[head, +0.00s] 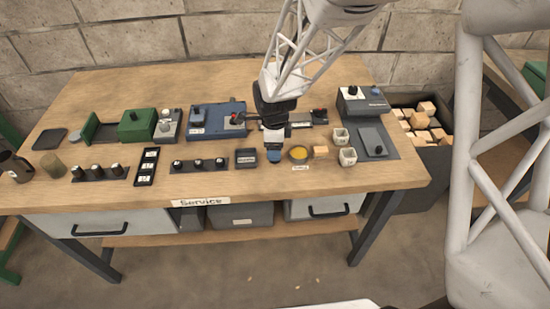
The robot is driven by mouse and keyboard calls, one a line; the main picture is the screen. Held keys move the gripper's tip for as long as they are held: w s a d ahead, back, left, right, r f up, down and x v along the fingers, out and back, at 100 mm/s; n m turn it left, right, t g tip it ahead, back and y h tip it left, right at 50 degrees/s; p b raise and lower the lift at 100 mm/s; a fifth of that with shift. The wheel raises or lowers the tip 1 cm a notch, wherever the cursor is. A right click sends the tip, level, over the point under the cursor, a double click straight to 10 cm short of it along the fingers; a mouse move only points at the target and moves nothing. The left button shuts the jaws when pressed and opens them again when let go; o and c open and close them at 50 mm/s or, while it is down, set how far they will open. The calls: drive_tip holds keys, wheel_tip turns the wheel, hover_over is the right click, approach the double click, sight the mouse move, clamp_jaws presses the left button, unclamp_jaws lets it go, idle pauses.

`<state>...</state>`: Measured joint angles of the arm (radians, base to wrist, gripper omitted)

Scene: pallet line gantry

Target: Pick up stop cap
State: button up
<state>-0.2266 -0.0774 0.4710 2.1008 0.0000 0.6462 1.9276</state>
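No part is clearly readable as the stop cap. A round yellow piece (299,153) sits near the front edge of the bench, with a small white label (300,168) in front of it; the lettering is too small to read surely. My gripper (274,153) points down just left of the yellow piece, apart from it in the picture. A small blue part shows at its lower end; I cannot tell whether it is fingertips or a held piece. Its finger gap is not visible.
A wooden block (320,151) and two pale cups (347,156) stand right of the yellow piece. A dark box (246,158) and a knob strip (199,165) lie left. Green and grey fixtures line the back. A crate of blocks (399,165) stands right of the bench (340,188).

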drive_tip(key=shift+f, duration=2.1)
drive_tip(key=shift+c, duration=0.2)
drive_tip(key=c, duration=1)
